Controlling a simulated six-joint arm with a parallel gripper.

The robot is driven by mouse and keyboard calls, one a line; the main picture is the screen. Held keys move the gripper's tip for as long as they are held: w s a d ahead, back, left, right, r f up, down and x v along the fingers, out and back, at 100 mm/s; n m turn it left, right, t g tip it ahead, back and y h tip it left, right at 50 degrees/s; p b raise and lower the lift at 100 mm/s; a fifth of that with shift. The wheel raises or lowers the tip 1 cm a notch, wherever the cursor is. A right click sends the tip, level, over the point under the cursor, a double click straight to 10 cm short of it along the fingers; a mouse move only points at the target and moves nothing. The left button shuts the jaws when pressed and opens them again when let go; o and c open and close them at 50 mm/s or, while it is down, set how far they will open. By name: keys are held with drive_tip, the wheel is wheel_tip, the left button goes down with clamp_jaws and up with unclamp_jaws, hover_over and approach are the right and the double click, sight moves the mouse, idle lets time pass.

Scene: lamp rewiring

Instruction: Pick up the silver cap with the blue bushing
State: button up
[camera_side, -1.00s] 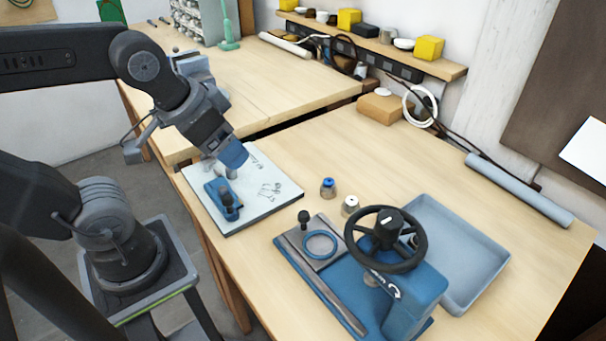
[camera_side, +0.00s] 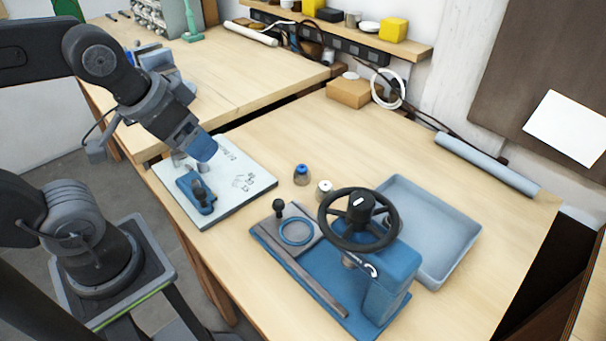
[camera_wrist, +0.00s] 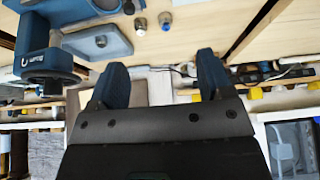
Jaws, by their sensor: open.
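The silver cap with the blue bushing (camera_side: 301,175) stands upright on the wooden bench, right of the white plate, in the side view. It also shows near the top of the wrist view (camera_wrist: 165,20). A similar silver cap with a white bushing (camera_side: 323,191) stands just beside it, closer to the press. My gripper (camera_side: 192,157) is over the back part of the white plate, left of both caps and apart from them. In the wrist view its two blue fingers are spread wide with nothing between them (camera_wrist: 160,78).
A white plate (camera_side: 240,181) carries a blue clamp fixture (camera_side: 196,192). A blue press with a black handwheel (camera_side: 358,219) stands close in front of the caps. A grey tray (camera_side: 455,226) lies to the right. The bench behind the caps is clear.

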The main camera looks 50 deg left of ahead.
drive_tip(key=m+g, duration=0.6)
drive_tip(key=m, duration=1.2)
hover_over(302, 167)
wheel_tip(302, 167, down, 8)
wheel_tip(302, 167, down, 14)
drive_tip(key=shift+r, duration=0.25)
drive_tip(key=c, duration=1.1)
